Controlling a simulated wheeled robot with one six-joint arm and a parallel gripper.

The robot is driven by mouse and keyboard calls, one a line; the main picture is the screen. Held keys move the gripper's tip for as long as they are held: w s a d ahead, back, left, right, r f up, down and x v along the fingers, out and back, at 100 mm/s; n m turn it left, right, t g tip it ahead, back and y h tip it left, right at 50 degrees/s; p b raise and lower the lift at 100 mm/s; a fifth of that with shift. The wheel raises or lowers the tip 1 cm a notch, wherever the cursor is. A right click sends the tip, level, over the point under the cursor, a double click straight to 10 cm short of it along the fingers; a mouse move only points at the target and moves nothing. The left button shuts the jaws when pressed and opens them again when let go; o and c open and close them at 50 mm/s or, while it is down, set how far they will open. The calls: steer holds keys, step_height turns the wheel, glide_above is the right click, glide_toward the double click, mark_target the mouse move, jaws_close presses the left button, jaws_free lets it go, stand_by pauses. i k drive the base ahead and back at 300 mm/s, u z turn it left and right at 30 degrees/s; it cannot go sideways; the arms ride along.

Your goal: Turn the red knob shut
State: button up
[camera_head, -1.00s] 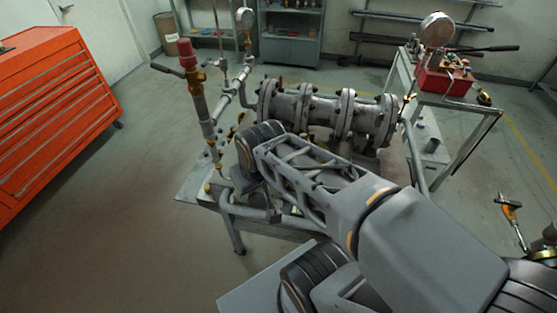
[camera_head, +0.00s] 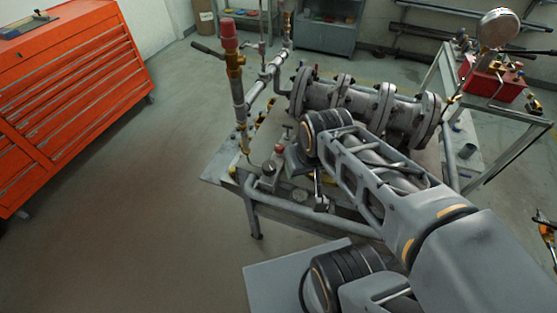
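A small red knob (camera_head: 279,149) shows low on the pipework on the workbench, just left of my wrist. A larger red cap (camera_head: 229,35) tops the upright brass-and-grey pipe at the bench's left end; which red part is the task's knob I cannot tell for certain. My arm reaches from the lower right over the bench. My gripper (camera_head: 319,201) seems to be the small dark part below my wrist, over the bench's front side, mostly hidden by my arm. Its fingers are too small to read, and I see no contact with either red part.
A thick flanged grey pipe (camera_head: 358,104) lies across the bench (camera_head: 222,166) behind my arm. An orange-red tool chest (camera_head: 70,80) stands at the left. A cart (camera_head: 482,170) with a red box (camera_head: 493,82) stands at the right. The floor between chest and bench is clear.

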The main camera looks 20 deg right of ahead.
mark_target(280, 147)
steer(key=k, duration=0.5)
steer(key=u, duration=1.05)
steer(key=i, duration=0.9)
steer(key=z, duration=0.8)
